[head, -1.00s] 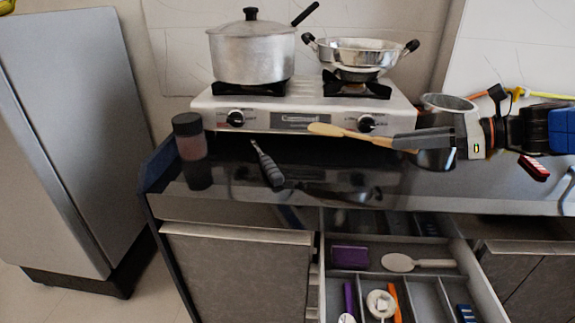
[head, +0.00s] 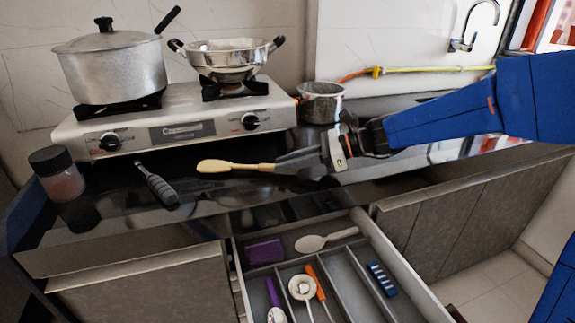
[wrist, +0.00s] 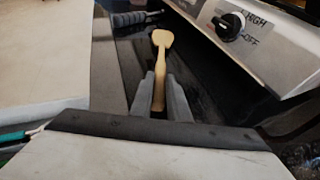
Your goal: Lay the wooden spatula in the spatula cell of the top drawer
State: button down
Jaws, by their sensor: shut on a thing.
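The wooden spatula (head: 218,166) is light tan and lies nearly level in the air over the dark counter, its head pointing left in the head view. My gripper (head: 283,163) is shut on its handle. In the wrist view the spatula (wrist: 160,62) sticks straight out from between the grey fingers of my gripper (wrist: 162,98). The open top drawer (head: 397,275) is below and to the right of the spatula, with several divided cells. A long cell (head: 346,285) between the orange utensil and the blue item looks empty.
The drawer holds a purple box (head: 265,251), a pale spoon (head: 312,243), an orange-handled utensil (head: 316,283) and a blue item (head: 381,278). On the counter are a dark-handled utensil (head: 157,186), a jar (head: 58,175), the stove (head: 180,130) and a metal pot (head: 321,103).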

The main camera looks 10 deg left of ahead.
jog(key=shift+f, duration=0.3)
jog(key=shift+f, duration=0.15)
jog(key=c, duration=1.7)
grip_release()
jog(key=shift+d+r, duration=0.2)
jog(key=shift+r, duration=0.05)
jog(key=v, duration=1.1)
jog(key=shift+w+d, duration=0.1)
jog(key=shift+d, duration=0.2)
